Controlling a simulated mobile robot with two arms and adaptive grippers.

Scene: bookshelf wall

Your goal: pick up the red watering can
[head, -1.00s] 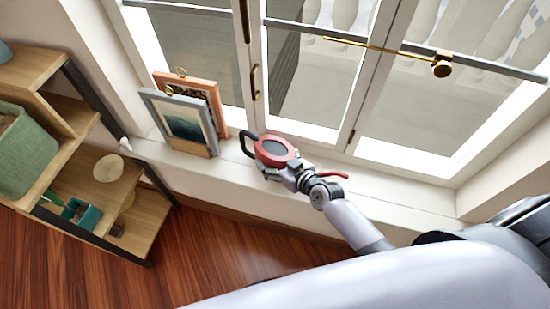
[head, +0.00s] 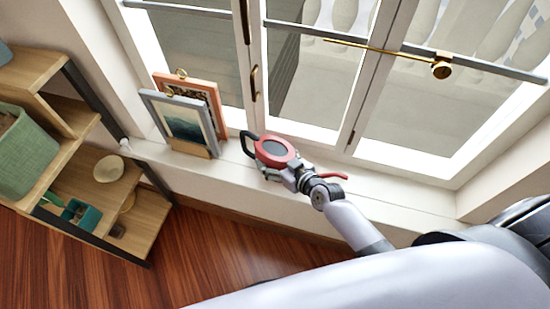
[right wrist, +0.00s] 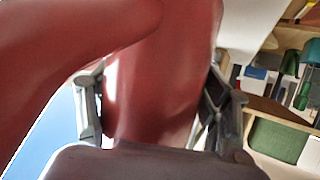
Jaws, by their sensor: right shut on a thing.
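The red watering can (head: 275,149) is at the window sill in the head view, with its dark handle at the left and its red spout showing past my wrist at the right. My right gripper (head: 280,172) is shut on the can's body from the near side. In the right wrist view the red can (right wrist: 160,90) fills the middle, with a finger of my right gripper (right wrist: 150,110) on either side of it. Whether the can's base touches the sill is hidden. My left gripper is not in view.
Two picture frames (head: 182,125) lean on the sill (head: 160,152) just left of the can. The window (head: 310,75) with a brass handle (head: 254,83) stands behind. A wooden shelf (head: 135,215) with a green basket (head: 25,155) is at the left.

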